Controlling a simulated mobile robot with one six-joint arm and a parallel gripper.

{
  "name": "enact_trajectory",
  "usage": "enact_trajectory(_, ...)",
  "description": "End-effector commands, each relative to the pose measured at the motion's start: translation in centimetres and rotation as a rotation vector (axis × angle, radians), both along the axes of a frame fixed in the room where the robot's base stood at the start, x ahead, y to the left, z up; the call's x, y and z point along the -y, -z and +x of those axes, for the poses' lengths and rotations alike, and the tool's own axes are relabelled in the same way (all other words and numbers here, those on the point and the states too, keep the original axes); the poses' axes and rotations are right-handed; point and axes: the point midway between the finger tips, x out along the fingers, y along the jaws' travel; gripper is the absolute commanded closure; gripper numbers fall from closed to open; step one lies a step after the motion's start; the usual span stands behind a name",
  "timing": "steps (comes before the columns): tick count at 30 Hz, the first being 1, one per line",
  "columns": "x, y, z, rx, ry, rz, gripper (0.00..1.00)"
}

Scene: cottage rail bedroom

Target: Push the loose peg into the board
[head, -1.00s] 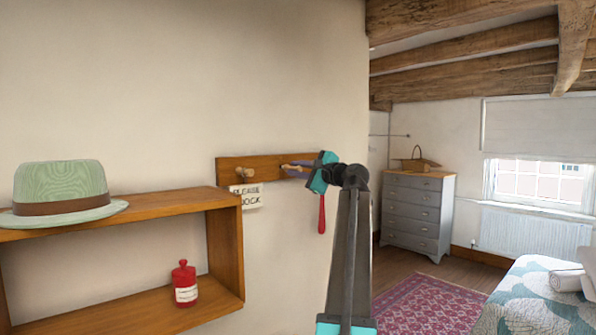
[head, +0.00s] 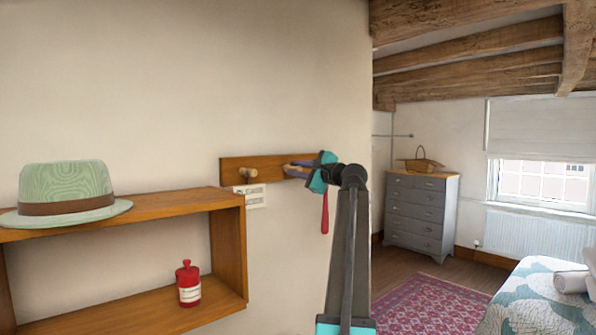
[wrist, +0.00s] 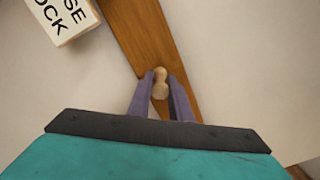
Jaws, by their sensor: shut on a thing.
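The wooden board (head: 232,169) is fixed to the wall right of the shelf. It also runs diagonally through the wrist view (wrist: 140,32). The loose peg (wrist: 160,84) is pale wood with a rounded knob and stands between my fingers, in front of the board. My gripper (head: 290,168) is shut on it, one purple finger on each side. How deep the peg sits in the board cannot be told, as the fingers hide much of it in the head view. Another pale peg (head: 250,173) sticks out of the board's left part.
A white lettered sign (wrist: 62,15) hangs below the left peg. A red strip (head: 325,212) hangs below my gripper. The shelf (head: 229,250) at left bears a green hat (head: 66,185) and a red bottle (head: 188,284). A dresser (head: 420,212) and bed (head: 535,300) stand farther right.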

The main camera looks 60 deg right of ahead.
Motion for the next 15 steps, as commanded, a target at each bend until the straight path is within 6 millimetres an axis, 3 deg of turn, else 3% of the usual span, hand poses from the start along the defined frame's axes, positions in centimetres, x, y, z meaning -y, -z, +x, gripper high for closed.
enact_trajectory(15, 0.36, -0.01, 0.75, 0.000, 0.001, 0.000, 0.96)
